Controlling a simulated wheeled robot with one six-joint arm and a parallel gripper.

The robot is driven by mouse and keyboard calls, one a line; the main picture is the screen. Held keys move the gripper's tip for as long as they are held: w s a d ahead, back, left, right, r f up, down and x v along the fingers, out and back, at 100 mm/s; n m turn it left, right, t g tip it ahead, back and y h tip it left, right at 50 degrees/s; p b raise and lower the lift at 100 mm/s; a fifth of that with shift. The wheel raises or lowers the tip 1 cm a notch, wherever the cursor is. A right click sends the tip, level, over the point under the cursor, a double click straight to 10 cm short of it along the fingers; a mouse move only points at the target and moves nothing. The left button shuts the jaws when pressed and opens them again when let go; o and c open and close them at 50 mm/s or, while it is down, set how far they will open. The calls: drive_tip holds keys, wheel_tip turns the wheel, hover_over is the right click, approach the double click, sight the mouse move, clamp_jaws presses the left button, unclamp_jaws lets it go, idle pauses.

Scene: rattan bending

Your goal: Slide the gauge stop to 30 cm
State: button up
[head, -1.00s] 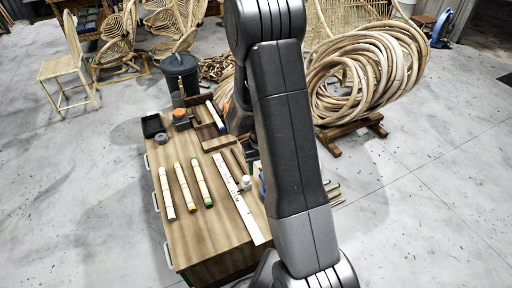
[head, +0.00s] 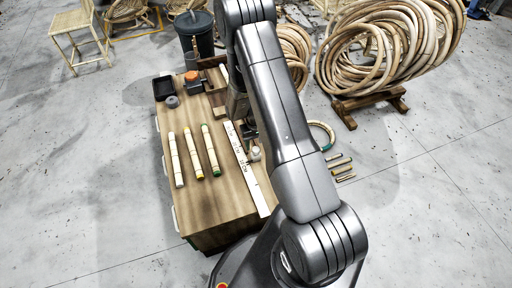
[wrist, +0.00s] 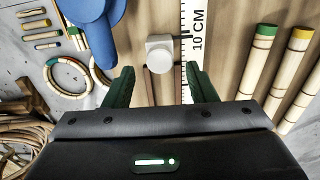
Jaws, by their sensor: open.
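The gauge stop (wrist: 160,53) is a small white block with a round white knob, beside the white scale strip (wrist: 198,42). A thin dark pointer reaches from the block to the strip near the "10 CM" print. My gripper (wrist: 158,82) is open, with one dark green finger on each side below the knob in the wrist view. The knob lies around the gap between the fingertips, and I cannot tell any contact. In the head view the stop (head: 256,153) shows small beside the strip (head: 257,190). My arm hides most of the gripper there.
Yellow- and green-banded rattan bundles (head: 194,155) lie left of the strip on the wooden bench (head: 222,205). A blue object (wrist: 92,22) stands close to the left finger in the wrist view. A black tray (head: 163,88) sits at the bench's far left corner. Rattan coils (head: 385,50) stand beyond.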

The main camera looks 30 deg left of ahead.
sight(256, 149)
drive_tip(key=shift+f, duration=1.55)
clamp_jaws()
drive_tip(key=shift+a, duration=0.1)
